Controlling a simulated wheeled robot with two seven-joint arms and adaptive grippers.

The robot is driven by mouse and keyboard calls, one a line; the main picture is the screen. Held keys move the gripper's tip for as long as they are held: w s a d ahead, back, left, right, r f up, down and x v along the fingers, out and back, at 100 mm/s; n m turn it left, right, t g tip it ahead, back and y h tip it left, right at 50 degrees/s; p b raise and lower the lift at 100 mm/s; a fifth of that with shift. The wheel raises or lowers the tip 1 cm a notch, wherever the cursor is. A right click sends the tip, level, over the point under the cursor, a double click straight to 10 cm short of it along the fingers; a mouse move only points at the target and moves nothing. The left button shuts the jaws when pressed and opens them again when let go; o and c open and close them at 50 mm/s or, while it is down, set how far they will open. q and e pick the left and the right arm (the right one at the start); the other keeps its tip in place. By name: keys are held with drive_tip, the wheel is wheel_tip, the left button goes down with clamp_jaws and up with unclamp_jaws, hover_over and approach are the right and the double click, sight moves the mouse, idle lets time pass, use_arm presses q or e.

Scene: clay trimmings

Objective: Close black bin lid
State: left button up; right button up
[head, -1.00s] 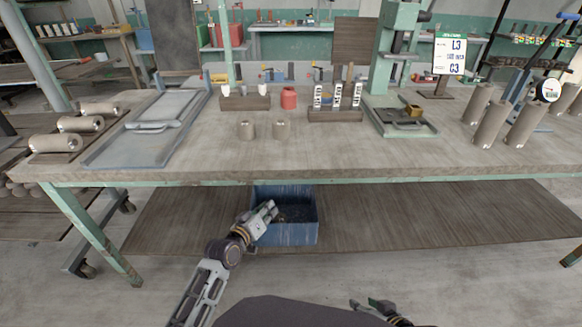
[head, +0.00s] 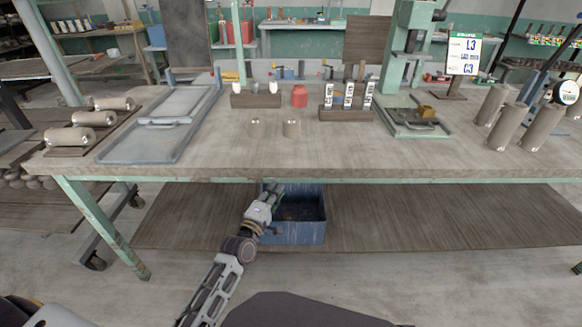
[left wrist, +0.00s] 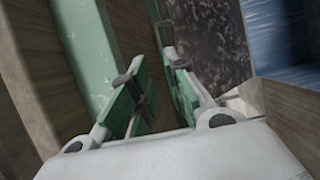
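A blue bin (head: 300,232) with an open top and dark contents stands on the low shelf under the workbench. It shows as a blue surface (left wrist: 292,40) at the right of the left wrist view. A dark speckled panel (left wrist: 212,40) stands beside it there; I cannot tell whether it is a lid. No clearly black bin shows in the head view. My left gripper (head: 272,192) is at the bin's left rear side, just below the bench edge, and partly covers the bin. In the left wrist view its green-padded fingers (left wrist: 152,68) are apart with nothing seen between them. My right gripper is out of view.
The workbench's green front rail (head: 400,179) runs close above the left gripper. The wooden lower shelf (head: 420,215) is clear right of the bin.

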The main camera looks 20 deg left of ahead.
use_arm(q)
drive_tip(key=shift+w, duration=0.2)
idle(0.4)
drive_tip(key=shift+w+d+r+b, duration=0.2)
drive_tip(key=shift+w+b, duration=0.4)
drive_tip(key=shift+w, duration=1.6)
drive_tip(key=shift+w+d+r+b, duration=0.25)
drive_tip(key=shift+w+b, duration=0.35)
drive_tip(key=shift+w, duration=1.55)
drive_tip(key=shift+w+d+r+b, duration=0.1)
drive_tip(key=shift+w+d+b, duration=0.35)
drive_tip(key=shift+w, duration=1.75)
drive_tip(key=shift+a, duration=0.1)
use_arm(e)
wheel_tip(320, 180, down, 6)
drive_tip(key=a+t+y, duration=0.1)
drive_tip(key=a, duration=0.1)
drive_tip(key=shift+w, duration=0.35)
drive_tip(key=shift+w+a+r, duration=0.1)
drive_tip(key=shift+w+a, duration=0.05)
use_arm(q)
clamp_jaws()
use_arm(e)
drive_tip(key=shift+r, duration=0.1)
